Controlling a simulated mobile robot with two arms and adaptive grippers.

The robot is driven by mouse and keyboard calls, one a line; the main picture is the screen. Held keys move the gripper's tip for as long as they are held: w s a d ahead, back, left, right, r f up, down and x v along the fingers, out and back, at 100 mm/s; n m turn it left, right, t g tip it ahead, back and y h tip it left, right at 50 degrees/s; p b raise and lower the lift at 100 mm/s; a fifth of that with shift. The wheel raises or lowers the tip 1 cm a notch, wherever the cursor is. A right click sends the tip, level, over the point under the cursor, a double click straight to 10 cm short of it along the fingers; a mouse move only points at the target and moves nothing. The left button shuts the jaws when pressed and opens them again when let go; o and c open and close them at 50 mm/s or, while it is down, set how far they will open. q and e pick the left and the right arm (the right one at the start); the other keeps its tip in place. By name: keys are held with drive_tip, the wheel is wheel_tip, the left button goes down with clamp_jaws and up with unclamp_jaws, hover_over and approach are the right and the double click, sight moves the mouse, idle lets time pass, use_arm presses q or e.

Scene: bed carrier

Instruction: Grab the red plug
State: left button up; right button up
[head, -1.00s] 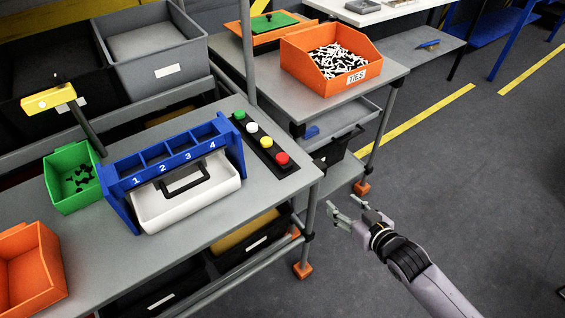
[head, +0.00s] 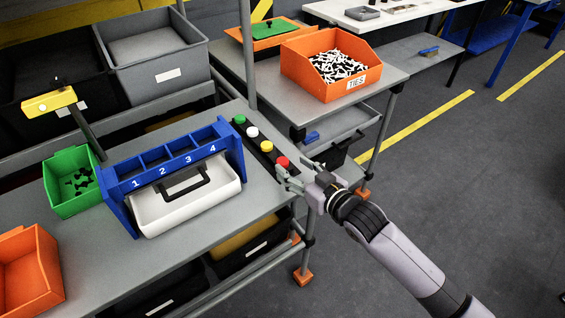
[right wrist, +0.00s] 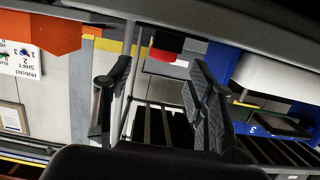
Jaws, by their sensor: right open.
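The red plug (head: 283,161) stands at the near right end of a dark strip (head: 262,152) on the grey table. A yellow plug (head: 267,147), a white plug (head: 252,132) and a green plug (head: 240,119) stand along the same strip. My right gripper (head: 287,178) is open beside the red plug, at the table's right edge. In the right wrist view the red plug (right wrist: 166,47) shows just beyond the open fingertips (right wrist: 160,68), in the gap between them, and nothing is held. My left gripper is not in view.
A blue rack (head: 170,155) numbered 1 to 4 with a white tray (head: 190,206) stands left of the strip. A green bin (head: 72,190) is further left. An orange bin (head: 325,75) of ties is on the back table. A grey upright post (head: 247,60) rises behind the strip.

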sight(283, 161)
drive_tip(key=x, duration=0.5)
drive_tip(key=shift+w+a+f, duration=0.15)
drive_tip(key=shift+a+f, duration=0.1)
drive_tip(key=c, duration=0.9)
drive_tip(key=shift+r, duration=0.1)
